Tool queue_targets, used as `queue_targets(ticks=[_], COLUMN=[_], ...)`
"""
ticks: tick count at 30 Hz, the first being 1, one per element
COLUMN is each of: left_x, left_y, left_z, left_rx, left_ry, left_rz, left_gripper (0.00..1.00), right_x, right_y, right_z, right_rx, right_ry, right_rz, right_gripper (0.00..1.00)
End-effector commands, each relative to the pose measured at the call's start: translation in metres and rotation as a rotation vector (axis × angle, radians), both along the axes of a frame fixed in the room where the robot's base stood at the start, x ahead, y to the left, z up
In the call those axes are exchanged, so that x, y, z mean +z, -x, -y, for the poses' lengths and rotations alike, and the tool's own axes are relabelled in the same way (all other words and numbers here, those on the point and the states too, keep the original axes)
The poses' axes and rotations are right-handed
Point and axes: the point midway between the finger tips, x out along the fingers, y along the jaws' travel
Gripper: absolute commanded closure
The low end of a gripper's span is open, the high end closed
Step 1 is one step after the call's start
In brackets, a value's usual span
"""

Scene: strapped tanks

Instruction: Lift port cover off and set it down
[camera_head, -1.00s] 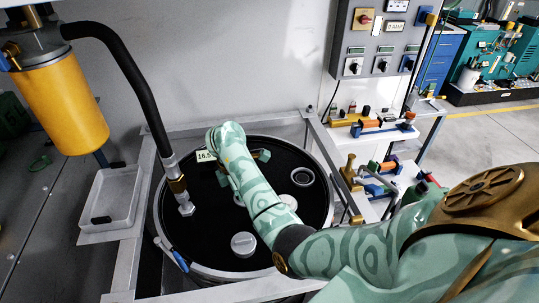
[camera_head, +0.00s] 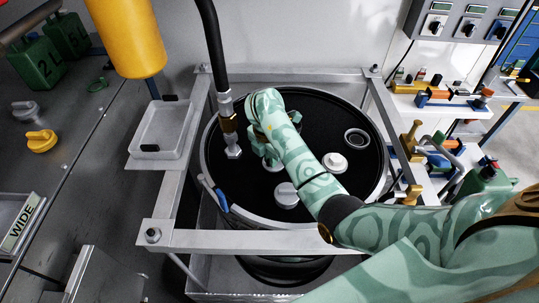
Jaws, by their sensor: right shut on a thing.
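The black-topped drum (camera_head: 318,120) stands inside a grey metal frame. My right arm reaches in from the lower right, and my right gripper (camera_head: 271,150) points down over the drum's top. It is shut on a pale port cover (camera_head: 272,163), which is mostly hidden by the jaws and the hand. I cannot tell whether the cover is clear of the drum top. A white cap (camera_head: 335,162), a grey cap (camera_head: 286,195) and an open-looking ring port (camera_head: 357,137) are also on the drum. My left gripper is not in view.
Yellow and grey knobs (camera_head: 41,141) and green cans (camera_head: 33,64) are at far left. Tool shelves (camera_head: 455,97) stand at right.

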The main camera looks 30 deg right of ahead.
Motion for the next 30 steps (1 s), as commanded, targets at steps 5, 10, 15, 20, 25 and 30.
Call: queue_targets(ticks=[5, 10, 15, 20, 25, 30], left_x=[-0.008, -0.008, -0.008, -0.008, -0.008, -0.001], left_y=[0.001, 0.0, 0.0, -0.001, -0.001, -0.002], left_z=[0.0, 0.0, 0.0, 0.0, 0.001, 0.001], left_rx=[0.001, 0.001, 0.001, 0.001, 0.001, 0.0], left_ry=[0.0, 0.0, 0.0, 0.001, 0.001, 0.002], left_rz=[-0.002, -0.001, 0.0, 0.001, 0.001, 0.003], left_gripper=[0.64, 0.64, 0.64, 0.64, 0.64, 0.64], right_x=[-0.009, -0.009, -0.009, -0.009, -0.009, 0.006], right_y=[0.0, 0.0, 0.0, 0.0, 0.0, 0.0], right_z=[0.0, 0.0, 0.0, 0.0, 0.0, -0.001], right_rx=[0.0, 0.0, 0.0, -0.001, -0.001, 0.0], right_ry=[-0.001, -0.001, -0.001, 0.0, -0.001, -0.001], right_rz=[0.001, 0.001, 0.001, 0.001, 0.0, 0.002], right_gripper=[1.0, 1.0, 0.84, 0.64, 0.64, 0.64])
